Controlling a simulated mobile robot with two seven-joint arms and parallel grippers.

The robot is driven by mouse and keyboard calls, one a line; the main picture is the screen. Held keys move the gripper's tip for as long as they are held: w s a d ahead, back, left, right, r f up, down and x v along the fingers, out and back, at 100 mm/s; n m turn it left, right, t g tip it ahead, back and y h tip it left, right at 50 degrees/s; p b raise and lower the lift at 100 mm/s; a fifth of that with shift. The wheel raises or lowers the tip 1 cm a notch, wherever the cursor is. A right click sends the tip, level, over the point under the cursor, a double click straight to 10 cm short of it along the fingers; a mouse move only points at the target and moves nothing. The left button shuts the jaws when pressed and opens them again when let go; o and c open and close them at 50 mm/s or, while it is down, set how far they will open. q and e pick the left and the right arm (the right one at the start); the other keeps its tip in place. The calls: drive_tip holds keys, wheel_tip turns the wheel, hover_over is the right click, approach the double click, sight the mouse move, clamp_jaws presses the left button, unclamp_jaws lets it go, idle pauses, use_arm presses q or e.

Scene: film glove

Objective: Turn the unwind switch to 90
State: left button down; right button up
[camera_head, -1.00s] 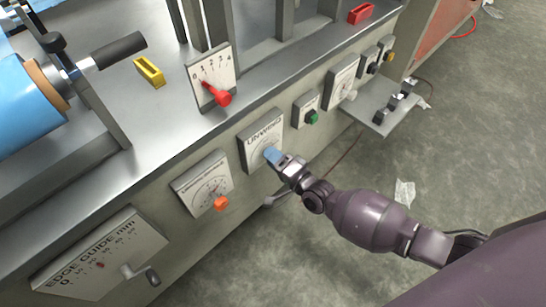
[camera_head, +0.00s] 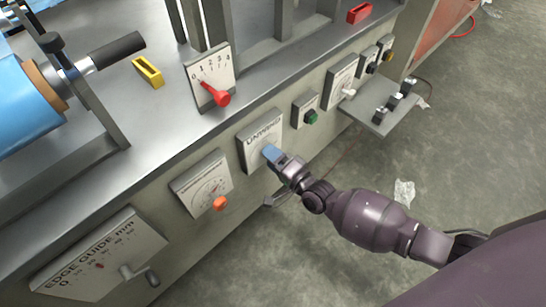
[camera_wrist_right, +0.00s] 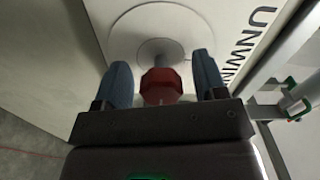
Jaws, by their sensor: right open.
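The unwind switch plate (camera_head: 250,150) is a pale square on the front of the grey machine. In the right wrist view its lettering (camera_wrist_right: 262,20) runs up the right side. The switch has a red knob (camera_wrist_right: 161,86) on a grey round base. My right gripper (camera_head: 271,152) is at the plate and hides the knob in the head view. In the wrist view the blue fingers of this gripper (camera_wrist_right: 162,82) are open, one on each side of the knob, with visible gaps. My left gripper is not in view.
A dial plate with an orange knob (camera_head: 219,203) is to the left. A green button (camera_head: 311,117) and a white-handled dial (camera_head: 347,93) are to the right. The edge guide panel (camera_head: 100,256) is at lower left. A small shelf (camera_head: 380,118) juts out at right.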

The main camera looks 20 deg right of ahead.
drive_tip(key=shift+s, duration=0.15)
drive_tip(key=shift+s+d, duration=0.15)
drive_tip(key=shift+s, duration=0.1)
use_arm(q)
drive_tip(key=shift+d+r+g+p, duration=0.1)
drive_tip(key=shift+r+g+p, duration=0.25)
drive_tip(key=shift+p, duration=0.6)
use_arm(e)
drive_tip(key=v, duration=1)
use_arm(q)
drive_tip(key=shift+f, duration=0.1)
